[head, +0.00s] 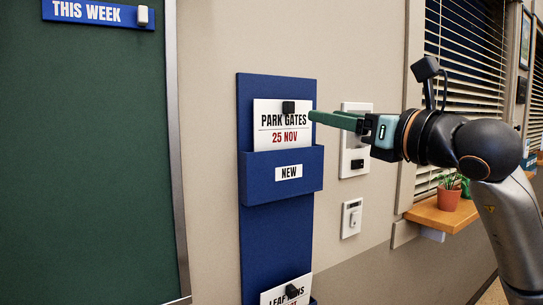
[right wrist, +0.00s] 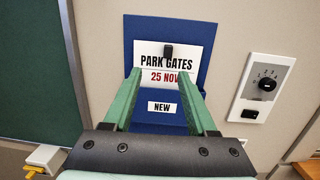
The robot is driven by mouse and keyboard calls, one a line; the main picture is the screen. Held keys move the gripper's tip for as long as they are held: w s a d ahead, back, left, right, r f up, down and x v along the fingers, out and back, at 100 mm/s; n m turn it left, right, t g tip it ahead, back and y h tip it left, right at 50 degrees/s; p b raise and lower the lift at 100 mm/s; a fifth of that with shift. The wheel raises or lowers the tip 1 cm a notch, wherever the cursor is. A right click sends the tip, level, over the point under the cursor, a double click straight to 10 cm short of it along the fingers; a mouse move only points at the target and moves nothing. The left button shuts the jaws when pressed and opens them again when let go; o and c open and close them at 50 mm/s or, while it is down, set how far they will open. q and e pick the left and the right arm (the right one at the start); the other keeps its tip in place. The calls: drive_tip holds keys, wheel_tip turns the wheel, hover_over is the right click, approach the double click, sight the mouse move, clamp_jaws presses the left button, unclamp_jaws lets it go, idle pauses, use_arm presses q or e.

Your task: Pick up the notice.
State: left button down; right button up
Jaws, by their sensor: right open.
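The notice (head: 282,125) is a white card reading "PARK GATES 25 NOV" with a small black block at its top. It stands in the upper pocket, labelled "NEW" (head: 289,172), of a blue wall rack (head: 277,222); its lower edge is hidden by the pocket. In the right wrist view the notice (right wrist: 177,62) lies ahead, between and beyond the green fingers. My right gripper (head: 312,117) is open and empty, at the right edge of the notice in the head view; whether it touches cannot be told. My left gripper is not in view.
A second notice (head: 287,291) with a black block sits in a lower pocket. A green board (head: 85,150) with a "THIS WEEK" sign (head: 88,11) is on the left. Wall panels (head: 356,140) are right of the rack. A potted plant (head: 448,195) stands on the window sill.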

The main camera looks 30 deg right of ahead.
drive_tip(key=r+h, duration=0.1)
drive_tip(key=p, duration=0.2)
approach(292, 105)
drive_tip(key=w, duration=0.3)
drive_tip(key=shift+w+a+r+t+p, duration=0.2)
drive_tip(key=shift+w+r+t+p, duration=0.1)
drive_tip(key=shift+w+r, duration=0.2)
drive_tip(key=w+p, duration=0.1)
drive_tip(key=w, duration=0.3)
drive_tip(key=shift+w+a+p, duration=0.1)
drive_tip(key=shift+w+p, duration=0.2)
drive_tip(key=shift+w, duration=0.15)
drive_tip(key=c, duration=0.8)
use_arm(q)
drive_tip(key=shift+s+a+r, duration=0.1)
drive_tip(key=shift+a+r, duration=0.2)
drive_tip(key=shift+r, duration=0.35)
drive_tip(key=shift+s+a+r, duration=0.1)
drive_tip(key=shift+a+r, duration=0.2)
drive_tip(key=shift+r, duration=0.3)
use_arm(e)
clamp_jaws()
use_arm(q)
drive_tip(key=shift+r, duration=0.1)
